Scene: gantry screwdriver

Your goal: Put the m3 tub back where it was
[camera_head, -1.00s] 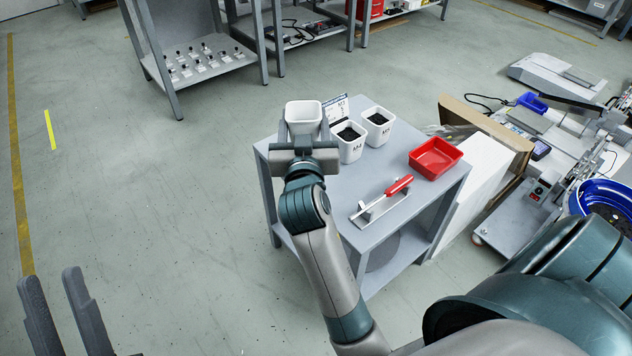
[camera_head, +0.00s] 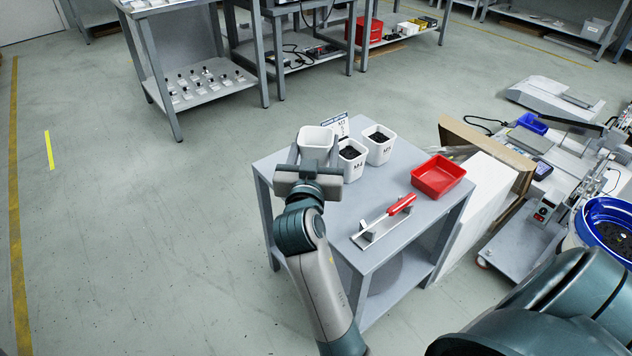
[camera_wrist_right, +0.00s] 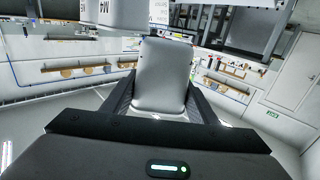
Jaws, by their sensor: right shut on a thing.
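A white tub (camera_head: 316,141), the m3 tub as far as I can tell, is held at the table's left back corner. Its own label is hidden and its inside looks empty. My right gripper (camera_head: 313,160) is shut on it, one finger on each side. The same tub fills the middle of the right wrist view (camera_wrist_right: 163,75) between the fingers. I cannot tell whether its base touches the table. A sign reading M3 (camera_head: 337,124) stands just behind it. My left gripper is not in view.
A white tub marked M4 (camera_head: 352,168) is close on the held tub's right, with another white tub (camera_head: 379,155) beyond; both hold dark parts. The grey table (camera_head: 335,218) also carries a red bin (camera_head: 437,187) and a red-handled screwdriver (camera_head: 402,204) on a stand.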

